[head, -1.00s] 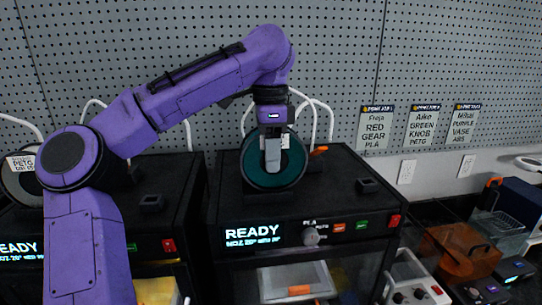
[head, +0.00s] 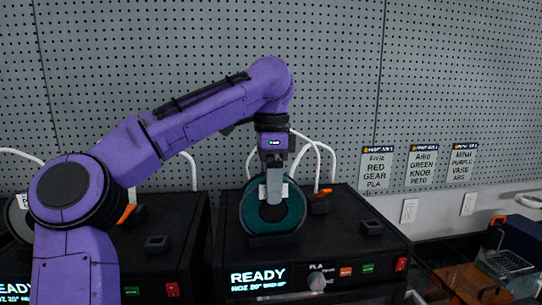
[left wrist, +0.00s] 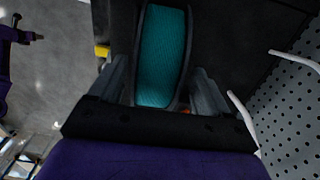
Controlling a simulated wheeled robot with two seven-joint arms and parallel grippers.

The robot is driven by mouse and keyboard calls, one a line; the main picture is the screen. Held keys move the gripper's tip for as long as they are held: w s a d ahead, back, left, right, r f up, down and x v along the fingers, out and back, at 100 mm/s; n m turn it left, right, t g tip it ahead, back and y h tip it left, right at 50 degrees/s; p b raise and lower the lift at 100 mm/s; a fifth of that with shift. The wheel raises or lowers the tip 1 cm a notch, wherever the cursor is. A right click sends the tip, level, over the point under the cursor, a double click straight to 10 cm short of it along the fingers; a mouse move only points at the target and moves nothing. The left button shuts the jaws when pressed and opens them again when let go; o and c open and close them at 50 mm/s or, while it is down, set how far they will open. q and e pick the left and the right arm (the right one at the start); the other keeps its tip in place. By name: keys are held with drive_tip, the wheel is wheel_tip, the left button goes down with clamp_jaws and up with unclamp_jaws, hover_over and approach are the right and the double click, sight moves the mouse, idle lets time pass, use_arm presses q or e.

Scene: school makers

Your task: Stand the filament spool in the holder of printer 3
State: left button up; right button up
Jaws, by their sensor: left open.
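The filament spool (head: 247,212), teal with dark rims, stands upright in a low black holder (head: 272,240) on top of a black printer (head: 340,228) whose display reads READY. No printer number is legible. My left gripper (head: 273,196) is above the spool, with its fingers reaching down over the spool's upper part. In the left wrist view, the teal winding (left wrist: 162,55) lies between the two spread fingers (left wrist: 163,92), with gaps at both sides. The left gripper is open.
Another black printer (head: 160,262) stands to the left, with a spool partly hidden behind my arm. White tubes (head: 325,155) rise behind the spool near the pegboard (head: 200,60). Cards (head: 376,168) hang on the wall. An orange-brown bin (head: 465,282) is at the right.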

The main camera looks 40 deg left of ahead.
use_arm(q)
drive_tip(key=r+p, duration=0.1)
drive_tip(key=r, duration=0.1)
drive_tip(key=r+p, duration=0.1)
drive_tip(key=r, duration=0.2)
drive_tip(key=r+p, duration=0.1)
drive_tip(key=r, duration=0.2)
drive_tip(key=shift+s+d+r, duration=0.1)
drive_tip(key=shift+s+d, duration=0.1)
drive_tip(key=shift+s, duration=0.05)
drive_tip(key=shift+r, duration=0.15)
drive_tip(key=shift+w+a, duration=0.1)
drive_tip(key=shift+a, duration=0.05)
